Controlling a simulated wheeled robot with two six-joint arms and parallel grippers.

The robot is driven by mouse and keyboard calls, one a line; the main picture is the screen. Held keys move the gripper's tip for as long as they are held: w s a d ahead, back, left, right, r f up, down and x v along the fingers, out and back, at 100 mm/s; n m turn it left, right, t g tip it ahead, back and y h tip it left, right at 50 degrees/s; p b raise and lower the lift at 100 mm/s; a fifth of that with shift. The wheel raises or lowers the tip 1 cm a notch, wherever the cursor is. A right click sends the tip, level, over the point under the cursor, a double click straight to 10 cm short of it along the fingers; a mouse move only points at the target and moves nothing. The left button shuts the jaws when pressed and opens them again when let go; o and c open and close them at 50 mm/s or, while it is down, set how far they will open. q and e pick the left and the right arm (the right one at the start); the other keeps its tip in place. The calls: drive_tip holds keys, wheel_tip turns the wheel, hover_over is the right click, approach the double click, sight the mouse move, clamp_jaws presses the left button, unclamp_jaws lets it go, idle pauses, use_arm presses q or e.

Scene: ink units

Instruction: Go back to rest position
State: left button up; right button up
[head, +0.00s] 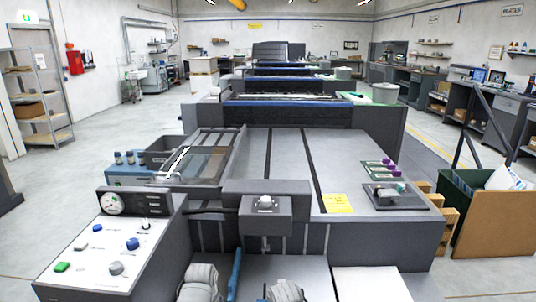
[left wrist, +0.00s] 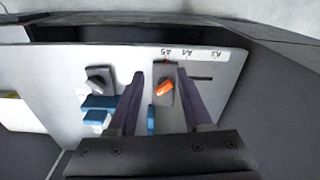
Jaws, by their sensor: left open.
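My left gripper (left wrist: 160,73) shows in the left wrist view with its two dark fingers apart and nothing between the tips. Behind the fingers is a pale panel (left wrist: 70,75). An orange switch (left wrist: 164,89) on a dark plate appears between the fingers; I cannot tell whether they touch the panel. In the head view I see neither gripper clearly. My right gripper is not in view.
In the head view a control panel (head: 80,262) with coloured buttons is at front left. A long grey press table (head: 284,165) fills the middle. Floor is clear at left (head: 60,195).

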use_arm(q)
drive_tip(key=s+d+m+g+y, duration=0.1)
drive_tip(key=s+d+m, duration=0.4)
drive_tip(key=s+d, duration=0.3)
wheel_tip(320, 180, up, 12)
drive_tip(key=d+p, duration=0.1)
drive_tip(key=p, duration=1.1)
drive_tip(key=shift+w+d+r, duration=0.15)
drive_tip(key=shift+w+d, duration=0.1)
drive_tip(key=shift+w, duration=0.15)
